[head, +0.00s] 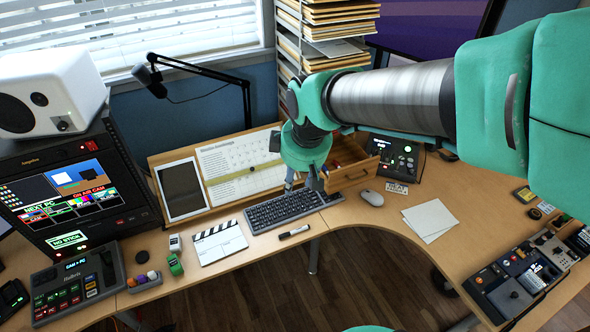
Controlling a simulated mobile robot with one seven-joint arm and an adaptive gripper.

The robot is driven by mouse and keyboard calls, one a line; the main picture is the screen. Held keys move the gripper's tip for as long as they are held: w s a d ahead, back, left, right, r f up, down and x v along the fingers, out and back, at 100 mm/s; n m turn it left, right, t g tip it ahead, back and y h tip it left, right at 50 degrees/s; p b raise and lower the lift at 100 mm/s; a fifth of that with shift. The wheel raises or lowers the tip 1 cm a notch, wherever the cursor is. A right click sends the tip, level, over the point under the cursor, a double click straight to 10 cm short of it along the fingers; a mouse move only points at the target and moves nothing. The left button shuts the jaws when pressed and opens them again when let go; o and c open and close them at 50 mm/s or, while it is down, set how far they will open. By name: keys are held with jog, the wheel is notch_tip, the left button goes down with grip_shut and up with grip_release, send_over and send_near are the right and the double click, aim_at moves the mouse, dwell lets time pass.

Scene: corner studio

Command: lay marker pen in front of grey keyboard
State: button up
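A marker pen (294,232), black and white, lies flat on the desk just in front of the grey keyboard (285,211), near the desk's front edge. It is apart from the keyboard and roughly in line with its long side. My gripper (304,184) is above and behind the right end of the keyboard, pointing down. Its two fingers look spread apart with nothing between them. It is apart from the marker pen. My arm comes in from the right and hides part of the shelf and back wall.
A mouse (371,197) and paper sheets (431,220) lie to the right. A tablet (182,189) leans behind. The desk's inner edge curves close by the marker.

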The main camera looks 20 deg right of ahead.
jog(key=s+a+r+m+t, duration=0.1)
jog(key=s+r+m, duration=0.2)
jog(key=s, duration=0.4)
jog(key=s+a+r+m+t, duration=0.1)
jog(key=s+r+m, duration=0.2)
jog(key=s, duration=0.4)
jog(key=shift+s+a+r+m, duration=0.2)
jog(key=shift+s+r+m, duration=0.15)
jog(key=shift+r, duration=0.5)
